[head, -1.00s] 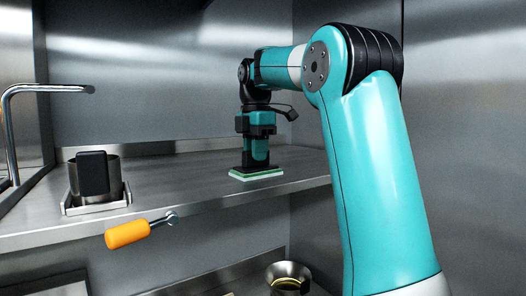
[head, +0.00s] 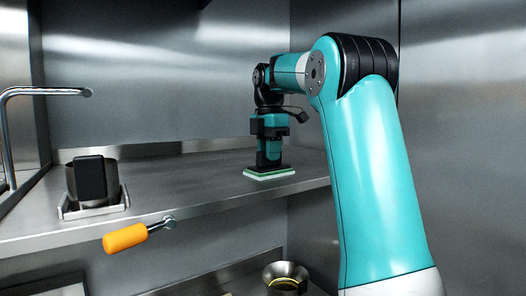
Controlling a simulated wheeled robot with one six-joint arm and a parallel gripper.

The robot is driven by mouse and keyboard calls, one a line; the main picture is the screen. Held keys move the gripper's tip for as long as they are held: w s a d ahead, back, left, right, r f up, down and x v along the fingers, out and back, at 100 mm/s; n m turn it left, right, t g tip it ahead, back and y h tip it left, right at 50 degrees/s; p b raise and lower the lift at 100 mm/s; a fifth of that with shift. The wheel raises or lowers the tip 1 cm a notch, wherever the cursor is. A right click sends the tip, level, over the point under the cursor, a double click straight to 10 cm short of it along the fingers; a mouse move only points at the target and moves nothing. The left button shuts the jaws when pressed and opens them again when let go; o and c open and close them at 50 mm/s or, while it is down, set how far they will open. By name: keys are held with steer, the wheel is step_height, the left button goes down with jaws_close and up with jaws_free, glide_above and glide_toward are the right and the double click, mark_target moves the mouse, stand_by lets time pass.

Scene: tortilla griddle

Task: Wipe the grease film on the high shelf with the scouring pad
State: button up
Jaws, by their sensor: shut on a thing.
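The high shelf (head: 190,190) is a grey metal ledge running across the head view. My gripper (head: 269,163) points down over its right part and is shut on the scouring pad (head: 270,175). The pad has a dark top and a green and white edge.
An orange handle (head: 125,238) sticks out below the front edge. A tap (head: 45,92) is at far left. A metal bowl (head: 286,275) is below. The shelf's middle is clear.

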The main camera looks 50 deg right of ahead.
steer(key=shift+s+d+r, duration=0.1)
steer(key=shift+s+d, duration=0.1)
steer(key=shift+d, duration=0.6)
steer(key=shift+s+d+f, duration=0.1)
steer(key=shift+s+d, duration=0.1)
steer(key=shift+d, duration=0.65)
steer(key=shift+s+d+r, duration=0.1)
steer(key=shift+s+d, duration=0.1)
steer(key=shift+d, duration=0.6)
steer(key=shift+s+d, duration=0.2)
steer(key=shift+d, duration=0.55)
steer(key=shift+s+d, duration=0.2)
steer(key=shift+d, duration=0.5)
steer(key=o, duration=0.7)
steer(key=shift+c, duration=0.2)
steer(key=shift+f+b, duration=0.3)
steer(key=shift+f, duration=0.55)
steer(key=shift+c, duration=0.5)
